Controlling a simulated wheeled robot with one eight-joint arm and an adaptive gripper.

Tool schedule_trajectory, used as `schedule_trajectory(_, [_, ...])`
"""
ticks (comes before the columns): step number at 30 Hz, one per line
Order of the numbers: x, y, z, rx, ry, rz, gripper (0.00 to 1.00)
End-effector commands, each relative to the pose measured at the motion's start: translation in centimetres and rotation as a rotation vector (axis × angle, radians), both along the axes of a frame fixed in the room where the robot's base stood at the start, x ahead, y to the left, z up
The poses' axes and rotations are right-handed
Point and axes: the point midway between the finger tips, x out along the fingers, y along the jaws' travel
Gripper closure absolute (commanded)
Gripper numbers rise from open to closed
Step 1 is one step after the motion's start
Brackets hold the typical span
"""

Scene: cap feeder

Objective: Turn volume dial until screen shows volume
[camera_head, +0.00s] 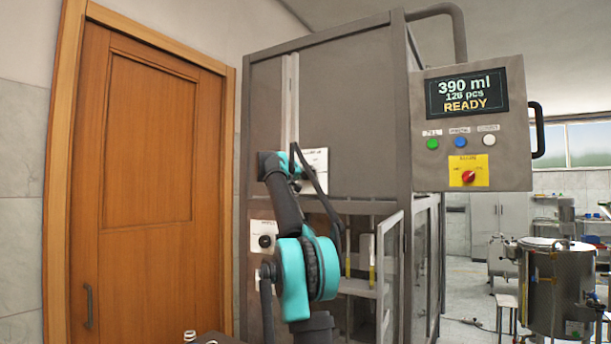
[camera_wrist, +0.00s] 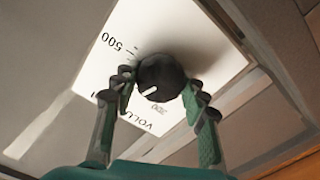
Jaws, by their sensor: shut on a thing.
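The volume dial (camera_wrist: 160,76) is a round black knob with a white pointer mark, on a white plate (camera_wrist: 128,40) printed with "500", "300" and part of the word "VOLUME". In the wrist view my gripper (camera_wrist: 160,92) has a finger on each side of the dial and is shut on it. In the head view my arm reaches the white plate (camera_head: 318,160) on the cabinet front, and the fingertips and dial are mostly hidden. The screen (camera_head: 467,93) on the grey panel reads "390 ml", "126 pcs" and "READY".
Under the screen are green (camera_head: 432,144), blue (camera_head: 460,142) and white (camera_head: 489,140) buttons and a red switch (camera_head: 468,177) on yellow. A lower black knob (camera_head: 265,241) sits left of my arm. A glazed cabinet door (camera_head: 388,275) stands open to the right. A wooden door (camera_head: 140,180) is at left.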

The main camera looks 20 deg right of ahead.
Motion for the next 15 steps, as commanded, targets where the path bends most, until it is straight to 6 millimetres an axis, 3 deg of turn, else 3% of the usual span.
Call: schedule_trajectory(15, [0.09,0.10,-0.08,-0.274,0.352,0.001,0.86])
